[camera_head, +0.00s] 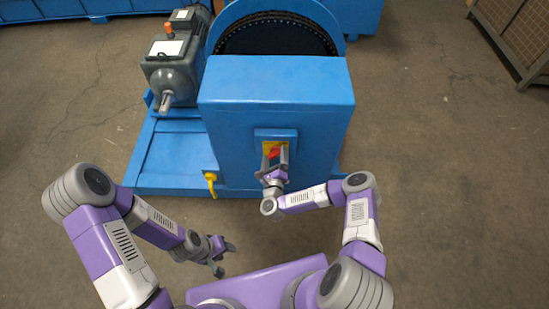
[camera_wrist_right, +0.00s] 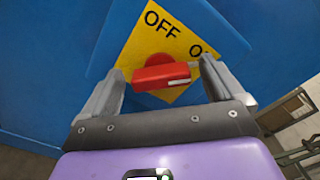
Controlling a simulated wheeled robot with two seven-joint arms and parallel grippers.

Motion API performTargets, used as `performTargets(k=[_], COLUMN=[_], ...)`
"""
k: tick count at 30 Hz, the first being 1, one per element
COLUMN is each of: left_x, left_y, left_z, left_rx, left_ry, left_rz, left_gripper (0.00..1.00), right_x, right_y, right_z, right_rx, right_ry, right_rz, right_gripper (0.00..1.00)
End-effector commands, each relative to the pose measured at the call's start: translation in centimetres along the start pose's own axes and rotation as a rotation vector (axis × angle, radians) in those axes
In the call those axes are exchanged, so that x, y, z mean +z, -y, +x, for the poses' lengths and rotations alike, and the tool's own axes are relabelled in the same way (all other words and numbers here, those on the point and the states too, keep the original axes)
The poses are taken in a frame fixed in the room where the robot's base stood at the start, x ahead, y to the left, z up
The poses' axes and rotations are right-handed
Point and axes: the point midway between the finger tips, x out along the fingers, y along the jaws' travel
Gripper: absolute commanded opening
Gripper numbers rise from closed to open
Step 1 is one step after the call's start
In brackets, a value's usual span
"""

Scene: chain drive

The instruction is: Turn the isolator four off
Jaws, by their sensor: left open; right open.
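The isolator is a red handle (camera_wrist_right: 162,76) on a yellow plate (camera_wrist_right: 160,40) marked OFF and, partly hidden, ON. In the right wrist view the plate looks tilted, and the handle's bar lies roughly level across the picture. My right gripper (camera_wrist_right: 158,85) is open, with one finger on each side of the handle, close to its ends; I cannot tell if they touch it. In the head view the yellow plate (camera_head: 269,147) is on the front of the blue housing, partly behind my right gripper (camera_head: 272,170). My left gripper (camera_head: 223,258) is open and empty, low in front of the machine.
The blue housing (camera_head: 275,85) stands on a blue base (camera_head: 155,165) with a grey motor (camera_head: 175,65). A yellow hook-like part (camera_head: 211,183) is on the housing's lower left. A mesh crate (camera_head: 515,35) stands far right.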

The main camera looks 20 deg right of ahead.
Motion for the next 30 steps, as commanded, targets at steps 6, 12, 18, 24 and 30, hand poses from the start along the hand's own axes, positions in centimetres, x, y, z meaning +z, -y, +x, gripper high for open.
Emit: performTargets(k=[6,12,18,24,30], left_x=[0.01,0.01,0.01,0.02,0.04], left_y=[-0.01,-0.01,-0.02,-0.11,-0.32], left_z=[-0.02,-0.02,-0.04,-0.29,-0.85], left_rx=[0.0,0.0,0.0,0.0,0.0], left_ry=[0.0,0.0,0.0,0.0,0.0], left_rz=[0.0,0.0,0.0,0.0,0.0], left_gripper=[0.43,0.43,0.43,0.43,0.43], right_x=[0.01,0.0,0.0,0.02,0.07], right_y=[0.02,0.01,0.01,0.02,0.01], right_z=[-0.02,-0.03,-0.04,-0.05,-0.04], right_rx=[0.0,0.0,0.0,0.0,-0.001], right_ry=[0.0,0.0,0.0,0.0,0.0], right_rz=[0.0,-0.001,-0.005,-0.053,-0.172], right_gripper=[0.79,0.49,0.39,0.39,0.39])
